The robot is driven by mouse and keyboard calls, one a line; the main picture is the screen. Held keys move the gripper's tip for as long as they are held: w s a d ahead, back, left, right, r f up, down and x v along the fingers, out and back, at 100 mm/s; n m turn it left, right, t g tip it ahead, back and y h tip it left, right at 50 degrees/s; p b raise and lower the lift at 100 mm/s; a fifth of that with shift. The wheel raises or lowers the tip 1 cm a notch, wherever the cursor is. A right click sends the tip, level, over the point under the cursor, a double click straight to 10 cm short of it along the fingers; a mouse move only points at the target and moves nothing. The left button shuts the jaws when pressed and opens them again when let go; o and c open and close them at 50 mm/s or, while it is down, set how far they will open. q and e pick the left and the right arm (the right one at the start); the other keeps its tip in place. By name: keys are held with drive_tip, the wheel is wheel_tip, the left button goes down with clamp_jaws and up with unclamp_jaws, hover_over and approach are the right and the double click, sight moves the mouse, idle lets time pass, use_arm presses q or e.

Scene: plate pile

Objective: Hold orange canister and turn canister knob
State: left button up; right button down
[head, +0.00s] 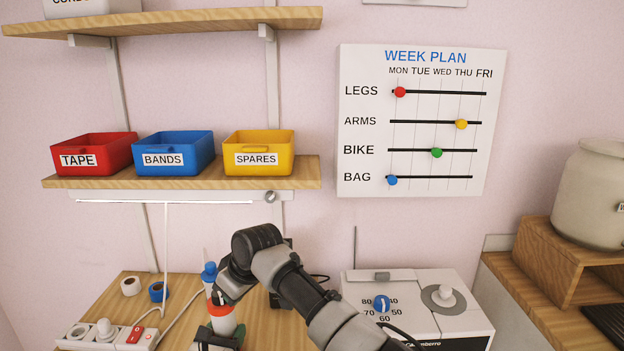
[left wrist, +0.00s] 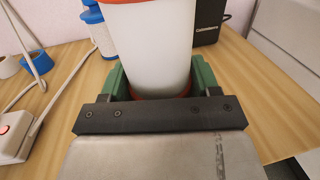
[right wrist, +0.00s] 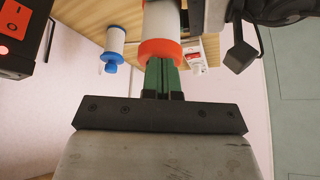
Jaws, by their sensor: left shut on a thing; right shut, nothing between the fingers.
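The canister (left wrist: 148,45) has a white body with orange bands. It stands upright on the wooden table between the green fingers of my left gripper (left wrist: 162,82), which is shut on it. In the head view the orange top of the canister (head: 222,321) shows beside my left gripper (head: 217,338), partly behind my right arm. My right gripper (right wrist: 162,78) is shut and empty, its green fingertips at the orange end of the canister (right wrist: 160,48). I cannot tell whether they touch it. The knob cannot be made out; the right fingers cover that spot.
A blue-capped white bottle (head: 209,272) stands close behind the canister. Tape rolls (head: 158,292) and a power strip (head: 105,334) with cables lie at left. A white appliance (head: 410,299) with a blue dial stands at right. A shelf (head: 190,176) with bins hangs above.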

use_arm(q)
drive_tip(key=shift+d+r, duration=0.25)
drive_tip(key=shift+r, duration=0.05)
use_arm(e)
drive_tip(key=shift+s+a+f, duration=0.25)
drive_tip(key=shift+s+a, duration=0.15)
drive_tip(key=shift+s, duration=0.15)
use_arm(q)
drive_tip(key=shift+d, duration=0.15)
use_arm(e)
drive_tip(key=shift+s+a, duration=0.15)
drive_tip(key=shift+a, duration=0.05)
drive_tip(key=shift+s+d, duration=0.15)
drive_tip(key=shift+s, duration=0.05)
use_arm(q)
drive_tip(key=shift+w, duration=0.1)
use_arm(e)
drive_tip(key=shift+w+d+r, duration=0.1)
drive_tip(key=shift+r, duration=0.4)
use_arm(q)
drive_tip(key=shift+a+f, duration=0.2)
drive_tip(key=shift+a, duration=0.15)
use_arm(e)
drive_tip(key=shift+w+d+r, duration=0.15)
drive_tip(key=shift+r, duration=2.45)
